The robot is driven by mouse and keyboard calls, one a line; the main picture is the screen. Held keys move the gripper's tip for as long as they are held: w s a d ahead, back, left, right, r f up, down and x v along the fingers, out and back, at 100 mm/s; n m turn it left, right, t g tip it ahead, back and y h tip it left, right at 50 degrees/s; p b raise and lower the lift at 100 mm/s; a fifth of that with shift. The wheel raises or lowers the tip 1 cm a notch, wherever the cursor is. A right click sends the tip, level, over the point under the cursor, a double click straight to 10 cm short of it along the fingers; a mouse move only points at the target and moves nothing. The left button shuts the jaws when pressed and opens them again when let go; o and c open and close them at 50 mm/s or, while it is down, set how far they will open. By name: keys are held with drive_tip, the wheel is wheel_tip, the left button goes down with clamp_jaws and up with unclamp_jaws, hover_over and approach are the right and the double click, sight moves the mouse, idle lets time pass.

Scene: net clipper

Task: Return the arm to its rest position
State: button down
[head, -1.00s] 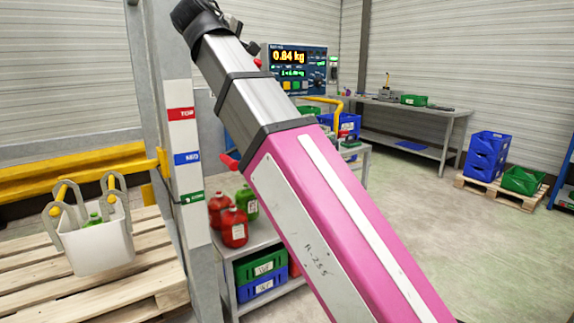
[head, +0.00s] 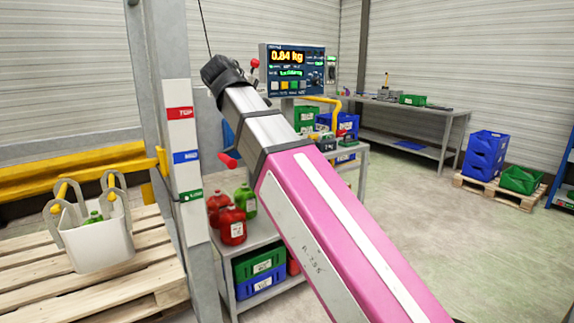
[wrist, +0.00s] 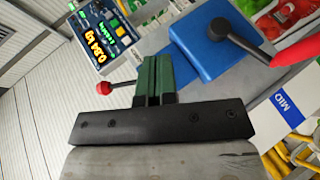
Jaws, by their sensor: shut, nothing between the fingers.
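My gripper shows in the wrist view (wrist: 152,78). Its two green fingers are together with nothing held between them, above a dark mounting bar. In the head view my pink and silver arm reaches up and left across the middle. Its black end stands in front of the metal post area, left of the display, and the fingers are hidden there.
A display (head: 290,70) reads 0.84 kg. A post (head: 180,130) with coloured labels stands left of my arm. Red and green jugs (head: 232,225) stand on a low bench. A white bin (head: 103,245) sits on a wooden pallet (head: 130,285). Open floor (head: 470,240) lies right.

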drive_tip(key=w+d+f+m+g, duration=0.15)
drive_tip(key=d+f, duration=0.35)
drive_tip(key=f, duration=0.7)
drive_tip(key=w+d+f+m+g+y, duration=0.1)
drive_tip(key=w+d+f+g, duration=0.3)
drive_tip(key=f, duration=0.7)
drive_tip(key=d+f+m+g, duration=0.1)
drive_tip(key=d+f, duration=0.5)
drive_tip(key=f, duration=0.6)
drive_tip(key=s+d+f+m+g+y, duration=0.1)
drive_tip(key=s+d+f, duration=0.3)
drive_tip(key=f, duration=0.5)
drive_tip(key=s+d+f+m+g+y, duration=0.1)
drive_tip(key=s+d+f+m, duration=0.3)
drive_tip(key=f, duration=0.5)
drive_tip(key=s+d+f+m+g+y, duration=0.2)
drive_tip(key=s+d+f, duration=0.3)
drive_tip(key=f, duration=0.4)
drive_tip(key=shift+s+d+f+g, duration=0.3)
drive_tip(key=shift+d+g, duration=0.25)
drive_tip(key=shift+d, duration=0.15)
